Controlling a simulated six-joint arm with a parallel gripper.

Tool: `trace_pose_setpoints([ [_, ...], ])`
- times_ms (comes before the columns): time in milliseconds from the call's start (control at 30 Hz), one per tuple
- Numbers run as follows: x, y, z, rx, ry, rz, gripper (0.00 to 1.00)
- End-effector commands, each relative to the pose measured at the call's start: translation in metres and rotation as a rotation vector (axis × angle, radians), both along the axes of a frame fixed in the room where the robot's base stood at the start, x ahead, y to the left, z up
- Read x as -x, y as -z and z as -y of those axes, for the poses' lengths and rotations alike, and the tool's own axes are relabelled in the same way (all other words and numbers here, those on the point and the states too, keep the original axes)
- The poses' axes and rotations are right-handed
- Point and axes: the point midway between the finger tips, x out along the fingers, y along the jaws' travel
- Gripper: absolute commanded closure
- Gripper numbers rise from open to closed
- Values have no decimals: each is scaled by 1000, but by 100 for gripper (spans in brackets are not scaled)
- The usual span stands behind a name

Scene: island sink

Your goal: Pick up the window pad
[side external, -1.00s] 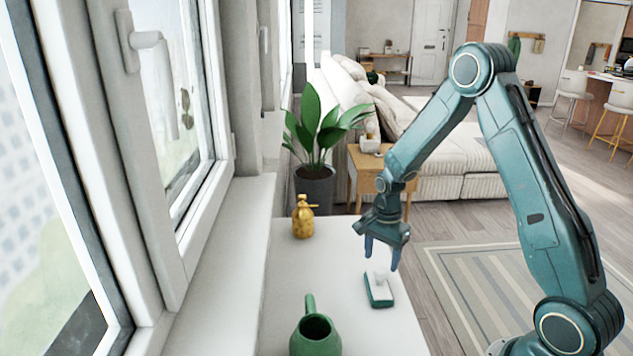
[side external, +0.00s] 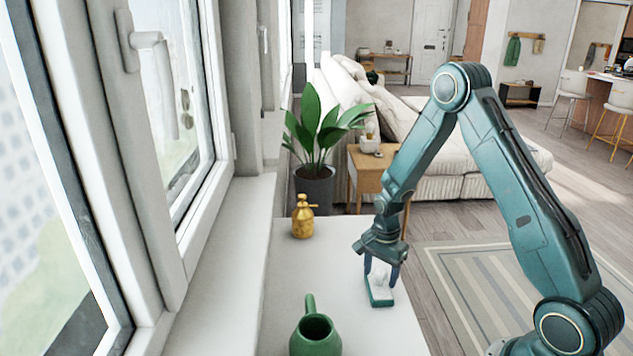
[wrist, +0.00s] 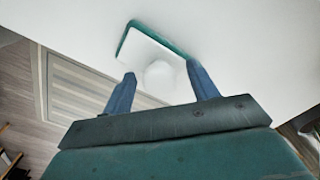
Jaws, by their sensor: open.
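The window pad (side external: 381,298) lies on the white table (side external: 350,325) near its right edge. It is a green-edged flat pad with a white raised knob on top; in the wrist view the pad (wrist: 128,38) lies just beyond the fingertips. My gripper (side external: 382,275) is directly above the pad and points down. Its two blue fingers are apart, one on each side of the white knob, as the wrist view of the gripper (wrist: 163,82) shows. I cannot tell whether either finger touches it.
A green watering can (side external: 315,335) stands at the front of the table. A yellow spray bottle (side external: 303,217) stands at the back left. A potted plant (side external: 316,185) is behind the table and the window (side external: 150,150) is at the left. The table's middle is clear.

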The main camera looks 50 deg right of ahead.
Motion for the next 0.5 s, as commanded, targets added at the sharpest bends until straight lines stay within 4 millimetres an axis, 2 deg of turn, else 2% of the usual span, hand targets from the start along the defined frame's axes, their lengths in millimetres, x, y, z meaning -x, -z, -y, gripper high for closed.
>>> trace_pose_setpoints([
  [267, 0, 0, 0, 0, 0, 0, 41],
  [367, 0, 0, 0, 0, 0, 0, 57],
  [500, 0, 0, 0, 0, 0, 0, 84],
])
